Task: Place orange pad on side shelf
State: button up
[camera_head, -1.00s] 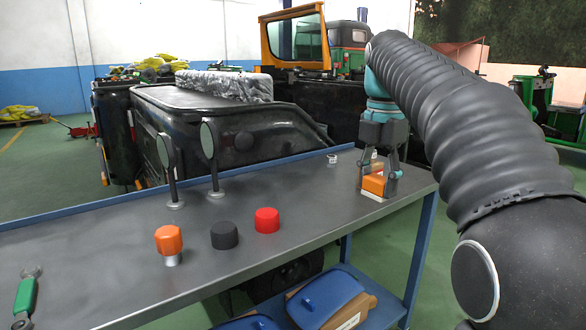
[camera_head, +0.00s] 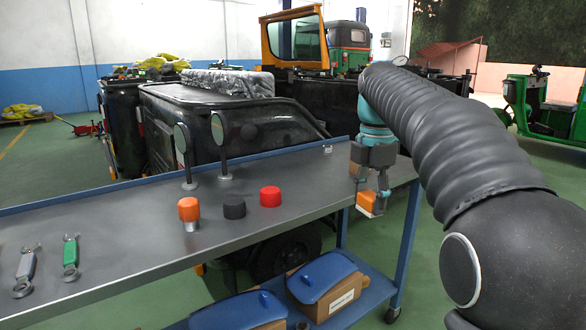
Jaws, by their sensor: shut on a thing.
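The orange pad (camera_head: 366,201) is a small orange block with a pale underside. My gripper (camera_head: 369,194) is shut on it at the right of the camera view. The pad hangs tilted, in front of the table's front edge in the picture, so it appears off the tabletop. The lower shelf (camera_head: 371,297) of the blue-framed table lies below it. I cannot tell which surface is the side shelf.
Two boxes with blue lids (camera_head: 325,277) stand on the lower shelf. The tabletop (camera_head: 110,245) holds an orange knob (camera_head: 189,212), a black cap (camera_head: 234,207), a red cap (camera_head: 270,196), two mirrors and two wrenches (camera_head: 70,257). A blue leg (camera_head: 408,235) stands at the right.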

jog(key=w+f+m, duration=0.3)
jog(key=f+m, duration=0.3)
jog(key=f, duration=0.7)
jog(key=w+f+m, duration=0.3)
jog(key=f+m, duration=0.3)
jog(key=f, duration=0.8)
jog(key=s+f+m, duration=0.4)
jog(key=f+m, duration=0.1)
jog(key=f, duration=0.5)
jog(key=s+f+m, duration=0.4)
jog(key=f+m, duration=0.2)
jog(key=f, duration=0.5)
